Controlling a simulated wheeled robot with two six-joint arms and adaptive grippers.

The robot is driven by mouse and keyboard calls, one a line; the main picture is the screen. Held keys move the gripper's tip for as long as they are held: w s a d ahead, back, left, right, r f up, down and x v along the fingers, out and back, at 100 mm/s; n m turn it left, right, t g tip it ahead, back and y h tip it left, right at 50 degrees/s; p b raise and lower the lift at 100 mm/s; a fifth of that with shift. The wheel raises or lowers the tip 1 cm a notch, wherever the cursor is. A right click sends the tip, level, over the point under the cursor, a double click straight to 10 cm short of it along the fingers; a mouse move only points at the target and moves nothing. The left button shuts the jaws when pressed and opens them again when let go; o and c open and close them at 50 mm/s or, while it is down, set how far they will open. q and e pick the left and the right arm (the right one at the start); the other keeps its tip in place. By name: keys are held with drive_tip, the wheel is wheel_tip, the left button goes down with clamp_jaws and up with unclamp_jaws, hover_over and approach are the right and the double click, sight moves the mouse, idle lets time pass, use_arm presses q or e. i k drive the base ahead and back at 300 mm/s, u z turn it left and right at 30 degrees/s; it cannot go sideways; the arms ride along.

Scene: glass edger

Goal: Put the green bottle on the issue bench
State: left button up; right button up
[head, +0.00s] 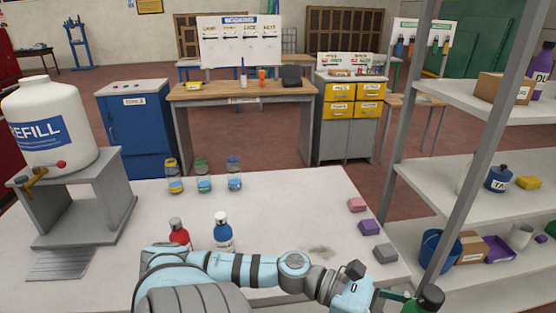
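The green bottle (412,307) with a black cap is at the bottom edge of the head view, right of centre, its lower part cut off. My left arm reaches across the near table to it. My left gripper (393,298) is at the bottle and appears shut on it, though the fingers are partly hidden. My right gripper is out of view. A bench with a wooden top (215,92) stands across the room, with a small label on its front edge that I cannot read clearly; it looks like the issue bench.
The near table (290,205) holds a white refill tank (48,125), several small bottles and colored blocks. A shelf rack (455,205) stands at the right. A blue cabinet (135,130) and a yellow-drawer cabinet (340,105) flank the bench. Red floor lies between.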

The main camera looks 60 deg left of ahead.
sight(303, 207)
drive_tip(key=u, duration=0.4)
drive_tip(key=i, duration=1.15)
drive_tip(key=u, duration=1.15)
drive_tip(key=i, duration=0.45)
drive_tip(key=u, duration=0.35)
